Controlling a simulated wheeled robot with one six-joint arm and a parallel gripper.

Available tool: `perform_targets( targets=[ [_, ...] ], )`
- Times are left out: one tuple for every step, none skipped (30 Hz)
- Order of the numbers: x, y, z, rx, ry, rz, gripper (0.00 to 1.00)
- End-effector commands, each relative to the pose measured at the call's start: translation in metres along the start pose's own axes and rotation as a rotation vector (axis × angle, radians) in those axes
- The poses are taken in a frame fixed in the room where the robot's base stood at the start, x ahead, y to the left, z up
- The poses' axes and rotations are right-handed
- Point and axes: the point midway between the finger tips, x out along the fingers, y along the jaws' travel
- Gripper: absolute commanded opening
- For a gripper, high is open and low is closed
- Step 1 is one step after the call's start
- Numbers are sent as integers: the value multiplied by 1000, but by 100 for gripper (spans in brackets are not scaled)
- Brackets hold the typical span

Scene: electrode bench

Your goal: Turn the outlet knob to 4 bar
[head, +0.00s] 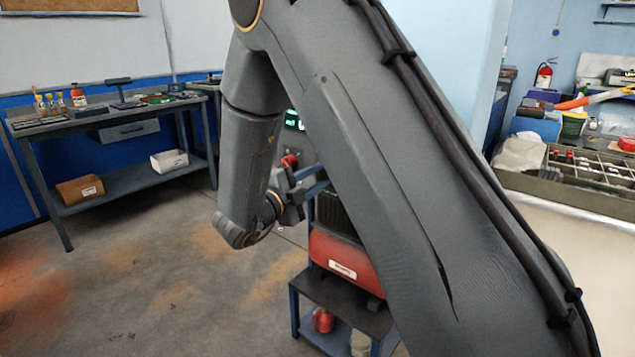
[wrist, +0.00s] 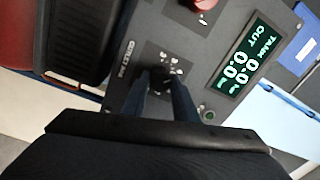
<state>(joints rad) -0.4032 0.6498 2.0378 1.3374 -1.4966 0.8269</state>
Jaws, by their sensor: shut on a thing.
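The outlet knob (wrist: 162,77) is small and dark, on a dark panel (wrist: 138,30) with pale scale marks beside it. In the wrist view my gripper (wrist: 160,88) has its two fingers on either side of the knob, shut on it. The fingers and wrist hide part of the knob and its scale, so its setting cannot be read. The green display (wrist: 241,55) reads 0.0 on both its tank and out lines. In the head view my gripper (head: 298,190) is at the panel; my arm hides the knob.
A red knob (wrist: 203,4) is on the panel's far side, and a small green-lit button (wrist: 209,114) lies near the display. Below the panel is a red tank (head: 345,262) on a stand. A workbench (head: 110,115) stands at left; the floor between is clear.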

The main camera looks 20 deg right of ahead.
Motion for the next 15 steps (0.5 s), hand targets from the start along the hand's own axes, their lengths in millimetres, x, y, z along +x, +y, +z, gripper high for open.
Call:
perform_targets(
  targets=[
    [0, 1, 0, 26, 2, 0, 4],
    [0, 1, 0, 42, 2, 0, 4],
    [0, 1, 0, 59, 3, 0, 4],
    [0, 1, 0, 73, 3, 0, 4],
    [0, 1, 0, 83, 4, -1, 4],
    [0, 1, 0, 97, 4, -1, 4],
    [0, 1, 0, 106, 4, -1, 4],
    [0, 1, 0, 114, 5, -1, 4],
    [0, 1, 0, 122, 5, -1, 4],
    [0, 1, 0, 128, 5, -1, 4],
    [0, 1, 0, 133, 5, -1, 4],
    [0, 1, 0, 139, 5, -1, 4],
    [0, 1, 0, 142, 6, -1, 4],
    [0, 1, 0, 144, 6, -1, 4],
    [0, 1, 0, 146, 6, -1, 4]
  ],
)
